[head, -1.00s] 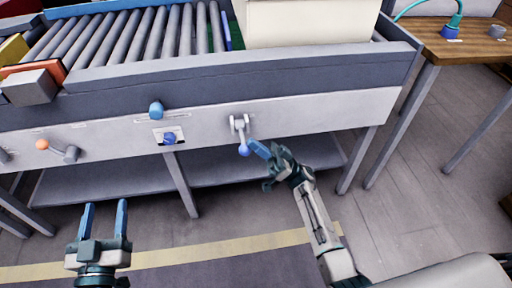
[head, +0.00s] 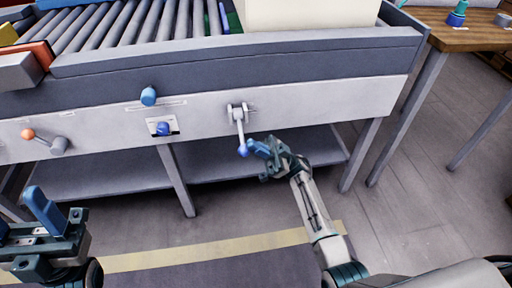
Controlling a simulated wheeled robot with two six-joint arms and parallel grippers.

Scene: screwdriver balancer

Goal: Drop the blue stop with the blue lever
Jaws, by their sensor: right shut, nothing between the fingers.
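The blue lever (head: 239,129) hangs from a white bracket on the conveyor's front panel, pointing down, with a blue ball knob (head: 243,151) at its lower end. My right gripper (head: 255,147) is shut and empty, its blue fingertips just right of the knob; whether they touch it I cannot tell. A narrow blue piece (head: 224,18) at the right end of the rollers looks like the blue stop; its height is hard to judge. My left gripper (head: 24,218) is at the lower left, open and empty, away from the panel, partly cut by the picture's edge.
Left of the lever, the panel (head: 330,105) carries a blue knob (head: 148,96), a blue button (head: 162,128) and an orange-tipped lever (head: 42,141). A cream box (head: 310,14) stands right of the rollers. A wooden table (head: 480,33) is at the right. The floor in front is clear.

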